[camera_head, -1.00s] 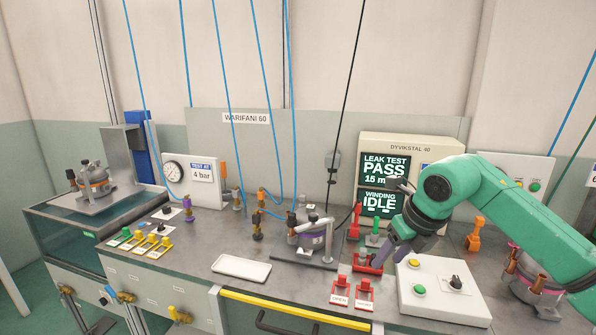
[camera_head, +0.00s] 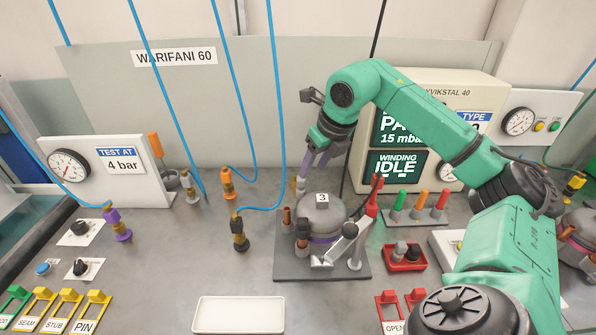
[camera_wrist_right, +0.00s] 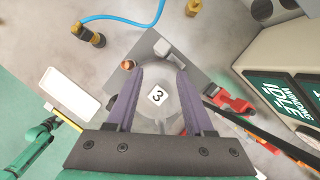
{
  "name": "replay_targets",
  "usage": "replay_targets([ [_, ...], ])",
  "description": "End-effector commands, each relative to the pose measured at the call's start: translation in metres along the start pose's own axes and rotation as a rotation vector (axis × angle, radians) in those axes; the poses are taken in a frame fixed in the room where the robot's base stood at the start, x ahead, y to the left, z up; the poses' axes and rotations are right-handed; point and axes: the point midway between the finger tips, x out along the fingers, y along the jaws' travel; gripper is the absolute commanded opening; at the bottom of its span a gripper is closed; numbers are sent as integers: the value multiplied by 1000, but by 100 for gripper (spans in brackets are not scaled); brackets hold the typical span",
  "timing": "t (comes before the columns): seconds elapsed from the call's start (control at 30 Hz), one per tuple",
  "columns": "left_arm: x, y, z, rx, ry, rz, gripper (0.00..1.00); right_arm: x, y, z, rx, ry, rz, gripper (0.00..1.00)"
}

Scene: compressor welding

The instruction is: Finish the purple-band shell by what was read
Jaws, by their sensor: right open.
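The purple-band shell (camera_head: 322,212) stands upright in a dark fixture plate (camera_head: 290,265), with a "3" label on its grey top and a copper stub at its left. It also shows in the right wrist view (camera_wrist_right: 168,108). My right gripper (camera_head: 311,180) is above the shell, fingers down, open and empty. In the right wrist view its two purple fingers (camera_wrist_right: 158,85) straddle the label, apart from each other. The screen (camera_head: 398,132) reads 15 mbar, with "PASS" partly hidden by my arm, and "WINDING IDLE". The gauge panel (camera_head: 105,170) reads "TEST AT 4 bar".
A red tray (camera_head: 404,267) holds small grey and black parts right of the fixture. Green, orange and red pegs (camera_head: 420,200) stand behind it. A white tray (camera_head: 238,315) is empty in front. Hose couplers (camera_head: 239,235) stand left. Labelled yellow tags (camera_head: 92,312) sit front left.

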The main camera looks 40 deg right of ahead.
Motion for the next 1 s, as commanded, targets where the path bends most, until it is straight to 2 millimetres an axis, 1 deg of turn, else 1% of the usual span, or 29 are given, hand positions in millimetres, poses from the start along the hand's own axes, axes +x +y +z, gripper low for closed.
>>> replay_targets([
  [0.03,1,1,8,0,-12,2,69,12,0,-2,0,5,0,53],
  [0.1,-2,2,14,-1,-23,3,69,28,0,-1,0,6,1,53],
  [0.23,-8,3,16,-1,-25,4,69,60,1,0,0,6,3,53],
  [0.33,-14,1,7,-1,-12,2,69,83,1,0,1,5,4,53],
  [0.4,-16,0,-4,-1,5,0,69,98,1,0,0,4,3,53],
  [0.5,-20,-2,-15,-1,23,-2,69,114,1,0,2,2,3,53],
  [0.63,-21,-2,-13,-1,20,-2,69,124,0,0,0,1,1,53],
  [0.83,-20,0,-3,-1,4,0,69,126,0,0,0,0,1,53],
  [0.87,-20,0,-3,-1,3,0,69,126,0,0,0,0,1,49],
  [0.9,-20,0,-2,-1,3,0,69,126,0,0,0,0,1,34],
  [1.0,-20,0,-2,-1,2,0,69,125,0,0,0,0,1,0],
])
